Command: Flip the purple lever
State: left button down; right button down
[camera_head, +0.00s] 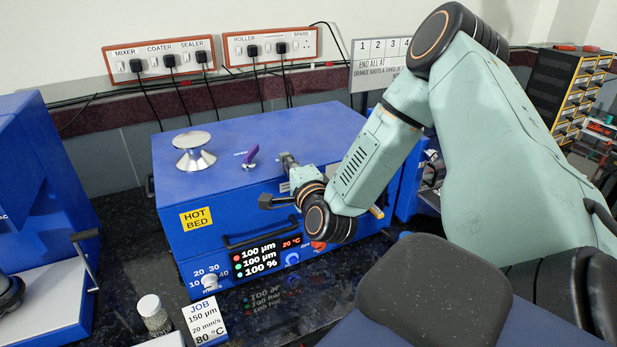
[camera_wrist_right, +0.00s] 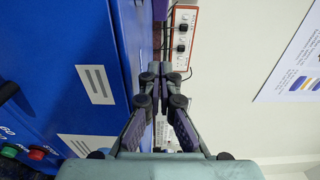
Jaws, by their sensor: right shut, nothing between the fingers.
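The purple lever (camera_head: 249,157) stands on the top of the blue hot bed machine (camera_head: 330,122), tilted up to the right in the head view. My right gripper (camera_head: 286,160) is just to the right of the lever, apart from it, near the machine's front top edge. In the right wrist view the fingers of my right gripper (camera_wrist_right: 156,76) are closed together at the tips with nothing between them. I cannot make out the lever in the wrist view. My left gripper is not in view.
A silver knob-shaped weight (camera_head: 194,152) stands on the machine top, left of the lever. The front has a display (camera_head: 262,256) and a dark handle (camera_head: 258,233). A small jar (camera_head: 153,314) and a job card (camera_head: 205,321) are on the dark bench. Socket strips (camera_head: 160,60) hang on the wall.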

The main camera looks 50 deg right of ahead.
jog(key=p+v, duration=0.1)
jog(key=v, duration=0.6)
jog(key=shift+s+d+p, duration=0.25)
jog(key=shift+d+p, duration=0.1)
jog(key=shift+d, duration=0.05)
jog(key=shift+s+r, duration=0.15)
jog(key=shift+s, duration=0.1)
jog(key=shift+r, duration=0.1)
